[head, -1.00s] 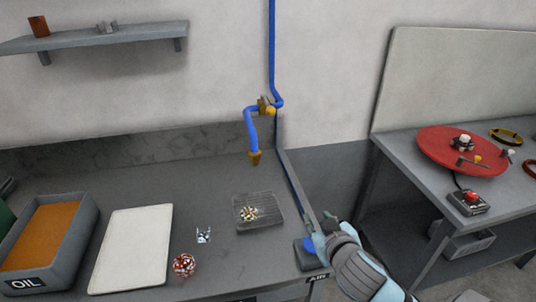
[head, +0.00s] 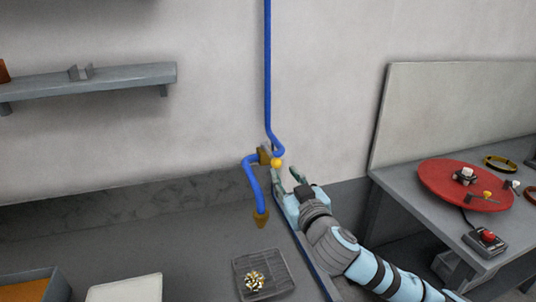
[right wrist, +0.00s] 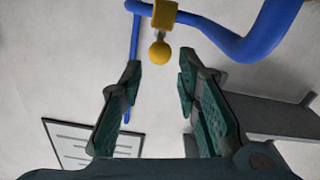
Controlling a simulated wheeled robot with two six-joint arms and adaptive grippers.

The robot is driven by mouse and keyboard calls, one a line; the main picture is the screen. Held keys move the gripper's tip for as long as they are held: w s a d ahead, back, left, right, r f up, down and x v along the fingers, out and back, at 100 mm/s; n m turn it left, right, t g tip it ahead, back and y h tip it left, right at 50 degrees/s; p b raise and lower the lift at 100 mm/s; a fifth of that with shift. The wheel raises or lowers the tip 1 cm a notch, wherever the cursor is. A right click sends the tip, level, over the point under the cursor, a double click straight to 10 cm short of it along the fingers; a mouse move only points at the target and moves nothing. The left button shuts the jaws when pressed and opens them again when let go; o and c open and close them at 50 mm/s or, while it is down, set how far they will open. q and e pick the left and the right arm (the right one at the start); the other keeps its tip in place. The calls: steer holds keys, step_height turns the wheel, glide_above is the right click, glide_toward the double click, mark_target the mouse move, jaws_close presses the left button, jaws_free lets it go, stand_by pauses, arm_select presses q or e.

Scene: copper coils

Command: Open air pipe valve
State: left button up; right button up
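The blue air pipe (head: 267,75) runs down the wall to a brass valve body (head: 264,154) with a round yellow knob (head: 277,162). Below the valve the pipe bends down to a brass nozzle (head: 261,218) above the bench. My right gripper (head: 288,179) is just below and right of the knob, apart from it. In the right wrist view its two fingers (right wrist: 155,95) are spread and empty, with the yellow knob (right wrist: 160,52) ahead between the fingertips and the valve body (right wrist: 165,13) beyond. My left gripper is not in view.
A wire basket (head: 237,281) with shiny pieces sits on the bench below the nozzle. A shelf (head: 120,77) is on the wall at left. The right table (head: 405,181) carries a red turntable (head: 437,176) and a button box (head: 480,247).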

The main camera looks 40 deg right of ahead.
mark_target(271, 153)
steer(key=x, duration=0.3)
steer(key=shift+w+d+r, duration=0.2)
steer(key=shift+w+d, duration=0.1)
steer(key=x, duration=0.7)
steer(key=shift+a+f+p, duration=0.15)
steer(key=shift+f+p, duration=0.15)
steer(key=shift+p, duration=0.05)
steer(key=shift+w, duration=0.25)
steer(key=shift+r, duration=0.1)
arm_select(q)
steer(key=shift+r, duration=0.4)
arm_select(e)
jaws_close()
